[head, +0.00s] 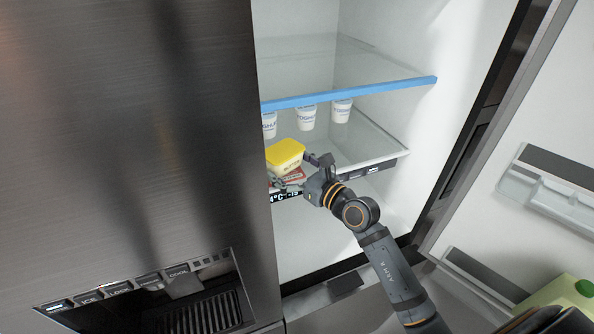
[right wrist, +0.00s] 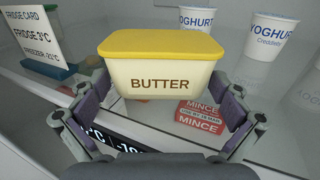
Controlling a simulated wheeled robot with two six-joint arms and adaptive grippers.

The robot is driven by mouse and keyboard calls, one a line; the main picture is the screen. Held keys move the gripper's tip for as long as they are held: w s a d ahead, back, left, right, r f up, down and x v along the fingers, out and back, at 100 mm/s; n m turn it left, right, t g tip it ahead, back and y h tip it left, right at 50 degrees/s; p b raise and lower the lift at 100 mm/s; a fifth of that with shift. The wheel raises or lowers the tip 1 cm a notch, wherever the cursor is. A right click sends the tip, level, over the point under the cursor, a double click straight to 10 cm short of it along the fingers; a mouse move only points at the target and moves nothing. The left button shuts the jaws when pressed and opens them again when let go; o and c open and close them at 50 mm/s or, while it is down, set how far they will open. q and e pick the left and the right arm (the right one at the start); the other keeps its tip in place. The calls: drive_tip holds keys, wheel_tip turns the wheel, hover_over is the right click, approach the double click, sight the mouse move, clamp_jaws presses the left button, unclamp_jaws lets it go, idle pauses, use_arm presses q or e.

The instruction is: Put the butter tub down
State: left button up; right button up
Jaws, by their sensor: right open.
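The butter tub (head: 286,152), cream with a yellow lid, is upright inside the fridge, just beyond my right gripper (head: 297,172). In the right wrist view the tub (right wrist: 160,80) fills the space between my two open fingers, one on each side. I cannot tell if either finger touches it. Red mince packs (right wrist: 200,116) lie on the glass shelf (right wrist: 265,150), lower and to the right of the tub in that view. Whether the tub's base rests on something is hard to tell. My left gripper is not in view.
Yoghurt cups (head: 305,117) stand behind the tub. A blue-edged shelf (head: 350,92) runs above. A fridge card (right wrist: 38,40) stands at the left in the wrist view. The display strip (right wrist: 115,143) is at the shelf's front. The open door (head: 500,200) is at the right.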

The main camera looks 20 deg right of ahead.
sight(292, 168)
drive_tip(key=v, duration=0.4)
drive_tip(key=shift+s, duration=0.2)
drive_tip(key=p+v, duration=0.6)
drive_tip(key=v, duration=0.1)
drive_tip(key=shift+s+d+p, duration=0.2)
drive_tip(key=shift+s+p, duration=0.1)
